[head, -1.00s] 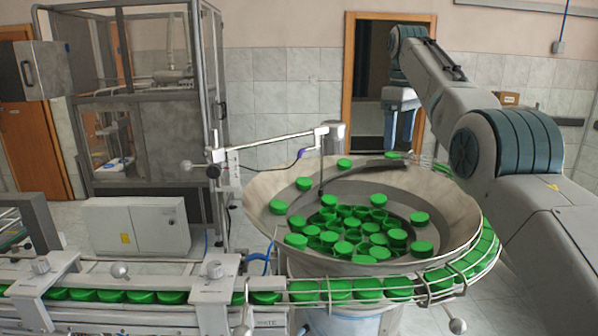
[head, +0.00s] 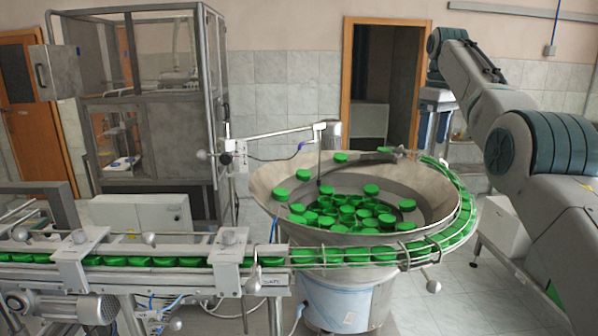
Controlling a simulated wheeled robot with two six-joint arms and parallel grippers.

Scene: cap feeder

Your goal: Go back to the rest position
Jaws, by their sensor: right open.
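My right arm comes in from the right edge and reaches up and away toward the back wall. Its gripper (head: 434,138) hangs downward at the far end, in front of the right side of the doorway. It is open and small in view, and I see nothing held in it. It is beyond the bowl feeder (head: 268,192) and apart from it. Several green caps (head: 347,213) lie in the bowl. My left gripper is not in view.
A conveyor (head: 190,246) with a row of green caps runs along the left front, joined to the railed chute (head: 405,250) around the bowl. A metal-framed cabinet (head: 150,100) stands at the back left.

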